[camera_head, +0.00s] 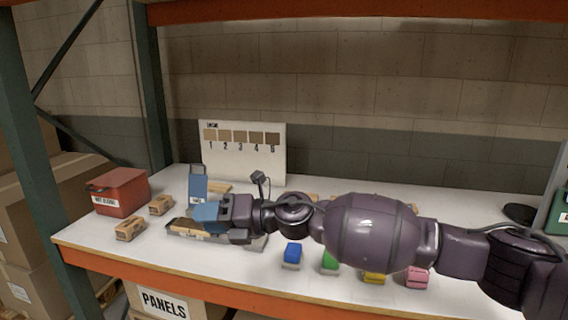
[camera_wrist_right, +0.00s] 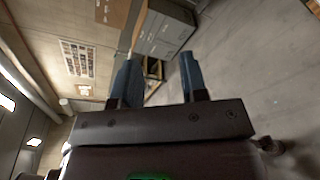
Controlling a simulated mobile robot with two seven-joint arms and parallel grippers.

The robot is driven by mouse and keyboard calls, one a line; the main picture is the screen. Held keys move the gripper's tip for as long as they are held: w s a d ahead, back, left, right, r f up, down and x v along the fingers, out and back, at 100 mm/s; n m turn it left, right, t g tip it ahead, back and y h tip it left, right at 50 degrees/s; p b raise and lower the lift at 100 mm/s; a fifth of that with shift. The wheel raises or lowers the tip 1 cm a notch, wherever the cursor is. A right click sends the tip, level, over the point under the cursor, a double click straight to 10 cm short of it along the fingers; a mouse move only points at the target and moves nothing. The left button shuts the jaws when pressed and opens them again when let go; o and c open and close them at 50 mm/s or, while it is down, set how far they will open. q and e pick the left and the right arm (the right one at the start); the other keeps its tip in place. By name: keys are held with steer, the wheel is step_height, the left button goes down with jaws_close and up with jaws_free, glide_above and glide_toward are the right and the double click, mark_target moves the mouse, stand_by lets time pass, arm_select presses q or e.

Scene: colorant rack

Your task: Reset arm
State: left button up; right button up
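My right arm comes in from the right across the table in the head view. Its right gripper (camera_head: 207,214) points left, in front of or above a grey tray (camera_head: 258,243) with tan blocks in it. In the right wrist view the two blue fingers of the gripper (camera_wrist_right: 158,72) stand apart with nothing between them. An upright blue thing with a white label (camera_head: 198,184) shows just behind the gripper in the head view; the gripper overlaps its lower part. My left gripper is out of view.
A red bin (camera_head: 118,192) and two tan blocks (camera_head: 130,229) are at the left. Blue (camera_head: 292,252), green (camera_head: 329,263), yellow (camera_head: 374,278) and pink (camera_head: 417,278) pieces lie along the front, partly under my arm. A numbered chart board (camera_head: 243,152) stands behind.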

steer(key=s+d+f+m+t+h+b, duration=0.2)
steer(key=d+f+m+t+h, duration=0.4)
steer(key=d+f+m, duration=0.85)
steer(key=s+d+f+m+t+h+b, duration=0.1)
steer(key=d+f+m+t+h, duration=0.3)
steer(key=d+f+m+t, duration=1.05)
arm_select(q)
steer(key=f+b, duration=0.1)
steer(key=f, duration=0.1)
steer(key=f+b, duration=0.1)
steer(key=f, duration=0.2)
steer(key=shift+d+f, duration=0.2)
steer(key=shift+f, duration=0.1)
arm_select(e)
steer(key=s+d+f+m+g+h, duration=0.2)
steer(key=s+d+f+m+g, duration=0.1)
steer(key=s, duration=0.5)
steer(key=s+d+f+m+g+h, duration=0.2)
steer(key=s+d+f+m+g, duration=0.2)
steer(key=s+f, duration=0.3)
steer(key=s+d+f+m+g+h, duration=0.2)
steer(key=s+d+f+m+g, duration=0.2)
steer(key=s, duration=0.6)
steer(key=shift+d+f+h, duration=0.4)
steer(key=shift+d+f, duration=0.25)
steer(key=shift+f, duration=0.15)
